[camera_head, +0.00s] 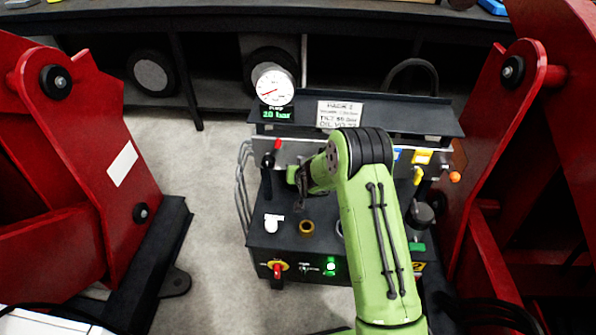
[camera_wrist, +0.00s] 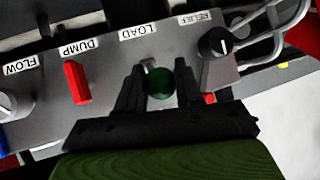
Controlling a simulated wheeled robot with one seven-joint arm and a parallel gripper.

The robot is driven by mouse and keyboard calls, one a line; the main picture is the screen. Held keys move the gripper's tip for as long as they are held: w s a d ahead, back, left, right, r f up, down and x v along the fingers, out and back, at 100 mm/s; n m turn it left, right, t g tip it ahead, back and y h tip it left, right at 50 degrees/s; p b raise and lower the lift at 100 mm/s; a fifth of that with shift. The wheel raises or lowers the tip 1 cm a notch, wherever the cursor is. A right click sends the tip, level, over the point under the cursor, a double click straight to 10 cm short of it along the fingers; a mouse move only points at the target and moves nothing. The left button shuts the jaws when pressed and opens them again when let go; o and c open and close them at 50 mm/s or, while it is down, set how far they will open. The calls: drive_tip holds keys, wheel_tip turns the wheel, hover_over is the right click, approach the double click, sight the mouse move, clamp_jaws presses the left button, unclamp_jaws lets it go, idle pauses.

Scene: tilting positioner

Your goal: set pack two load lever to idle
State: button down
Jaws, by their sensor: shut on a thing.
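In the wrist view, the load lever (camera_wrist: 159,85) has a round dark green knob, below the LOAD label (camera_wrist: 138,32) on the grey panel. My gripper (camera_wrist: 160,74) has one black finger on each side of this knob and is shut on it. The lever's stem is mostly hidden behind the knob, so its exact setting cannot be told. In the head view, my green arm reaches over the pack, and its wrist and the arm hide the lever and part of the panel.
A red dump lever (camera_wrist: 77,83) stands left of my gripper and a black relief knob (camera_wrist: 215,42) to the right. A pressure gauge (camera_head: 275,86) and a sign (camera_head: 339,114) rise behind the panel. Large red frames (camera_head: 95,165) flank the pack on both sides.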

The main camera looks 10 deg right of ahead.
drive_tip(key=shift+w+r, duration=0.2)
drive_tip(key=shift+r, duration=0.15)
drive_tip(key=c, duration=1)
unclamp_jaws()
drive_tip(key=shift+o, duration=1.1)
drive_tip(key=shift+s, duration=0.1)
drive_tip(key=shift+f, duration=0.2)
drive_tip(key=p+v, duration=0.2)
drive_tip(key=v, duration=1.3)
drive_tip(key=shift+s, duration=0.35)
drive_tip(key=shift+r, duration=0.15)
